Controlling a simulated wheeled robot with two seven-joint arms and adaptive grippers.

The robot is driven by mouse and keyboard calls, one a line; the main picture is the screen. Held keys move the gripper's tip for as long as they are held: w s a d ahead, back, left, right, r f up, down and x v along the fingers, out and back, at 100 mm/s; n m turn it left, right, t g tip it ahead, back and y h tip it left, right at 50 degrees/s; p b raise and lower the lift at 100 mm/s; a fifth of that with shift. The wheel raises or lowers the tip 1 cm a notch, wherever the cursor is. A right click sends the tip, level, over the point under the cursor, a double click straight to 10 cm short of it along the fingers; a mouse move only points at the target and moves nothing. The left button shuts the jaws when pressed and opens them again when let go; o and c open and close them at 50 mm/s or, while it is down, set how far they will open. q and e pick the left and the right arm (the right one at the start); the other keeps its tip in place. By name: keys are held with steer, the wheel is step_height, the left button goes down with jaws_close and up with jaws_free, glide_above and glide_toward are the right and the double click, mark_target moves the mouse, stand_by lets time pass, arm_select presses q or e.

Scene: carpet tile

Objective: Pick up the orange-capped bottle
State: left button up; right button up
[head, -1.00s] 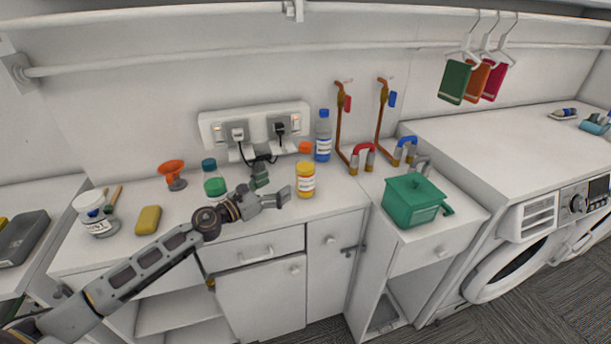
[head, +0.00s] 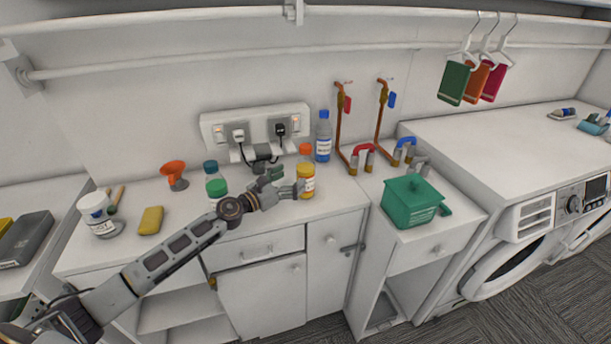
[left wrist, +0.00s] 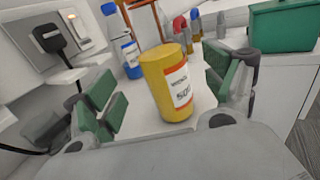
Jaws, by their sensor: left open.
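The orange-capped bottle (head: 306,184) stands upright near the counter's front, with a yellow body and a white label. In the left wrist view the yellow body (left wrist: 165,80) fills the middle; its orange cap is not clearly visible there. My left gripper (head: 285,181) is open, just left of the bottle in the head view. In the left wrist view its green-padded fingers stand either side of the bottle, which lies ahead between them. Contact is not evident. My right gripper is not in view.
A blue-capped bottle (head: 323,137) stands behind the bottle, near the wall. A green-filled bottle (head: 216,186) is left of the gripper. Plugs and cords hang from the outlet panel (head: 220,121) behind. A green lidded box (head: 409,207) stands to the right.

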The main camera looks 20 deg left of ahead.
mark_target(298, 173)
arm_select(q)
steer(key=shift+x, duration=0.85)
steer(key=shift+d, duration=0.15)
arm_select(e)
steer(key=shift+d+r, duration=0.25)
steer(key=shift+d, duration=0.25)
arm_select(q)
steer(key=shift+w, duration=0.1)
steer(key=shift+p+x, duration=0.65)
steer(key=shift+x, duration=1.9)
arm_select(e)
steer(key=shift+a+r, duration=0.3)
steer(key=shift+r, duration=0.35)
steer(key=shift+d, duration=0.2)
